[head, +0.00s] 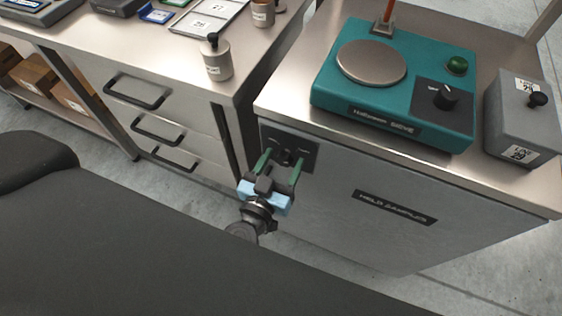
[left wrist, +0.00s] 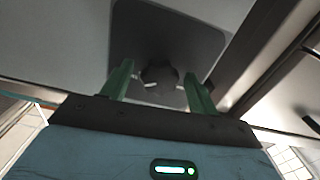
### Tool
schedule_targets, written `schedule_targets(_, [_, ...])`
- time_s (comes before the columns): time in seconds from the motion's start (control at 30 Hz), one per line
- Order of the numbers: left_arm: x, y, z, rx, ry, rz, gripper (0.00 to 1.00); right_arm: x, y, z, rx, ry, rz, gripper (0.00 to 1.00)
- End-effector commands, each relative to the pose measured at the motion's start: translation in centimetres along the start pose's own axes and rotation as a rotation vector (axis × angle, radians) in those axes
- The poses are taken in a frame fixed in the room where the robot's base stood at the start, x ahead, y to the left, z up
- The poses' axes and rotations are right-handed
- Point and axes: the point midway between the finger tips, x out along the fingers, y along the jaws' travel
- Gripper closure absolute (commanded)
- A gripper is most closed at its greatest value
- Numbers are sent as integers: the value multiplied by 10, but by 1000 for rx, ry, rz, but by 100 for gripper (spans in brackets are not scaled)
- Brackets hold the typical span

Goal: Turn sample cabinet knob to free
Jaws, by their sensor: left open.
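The sample cabinet (head: 340,205) has a grey front with a dark label reading something like "HELD SAMPLES". Its dark knob (head: 287,157) sits on a black plate (head: 309,150) at the front's upper left. My left gripper (head: 281,164) is open, its two green fingers pointing at the plate, one on each side of the knob. In the left wrist view the knob (left wrist: 158,76) shows between the fingers, with a gap on both sides. Part of the knob is hidden in the head view, and its exact pointer direction is hard to read. My right gripper is not in view.
A teal scale (head: 395,125) with a round pan stands on the cabinet top. A grey block weight (head: 520,120) stands at its right. A metal weight (head: 217,60) stands on the left counter, above drawers with black handles (head: 138,92).

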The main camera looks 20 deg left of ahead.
Motion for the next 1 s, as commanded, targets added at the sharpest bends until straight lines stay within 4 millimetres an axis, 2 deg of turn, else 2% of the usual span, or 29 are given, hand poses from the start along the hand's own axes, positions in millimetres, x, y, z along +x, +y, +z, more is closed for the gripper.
schedule_targets(0.03, [0, 0, 0, 0, 0, 0, 40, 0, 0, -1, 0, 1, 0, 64])
schedule_targets(0.3, [0, 0, 0, 0, 0, 0, 76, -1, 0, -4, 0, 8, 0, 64])
schedule_targets(0.4, [0, 0, 0, 0, 0, 0, 85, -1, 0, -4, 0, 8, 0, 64])
schedule_targets(0.73, [0, 0, -1, -57, 0, 0, 85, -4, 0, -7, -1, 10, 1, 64])
schedule_targets(1.0, [0, 1, -3, -244, 1, 0, 85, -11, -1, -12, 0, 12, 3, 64])
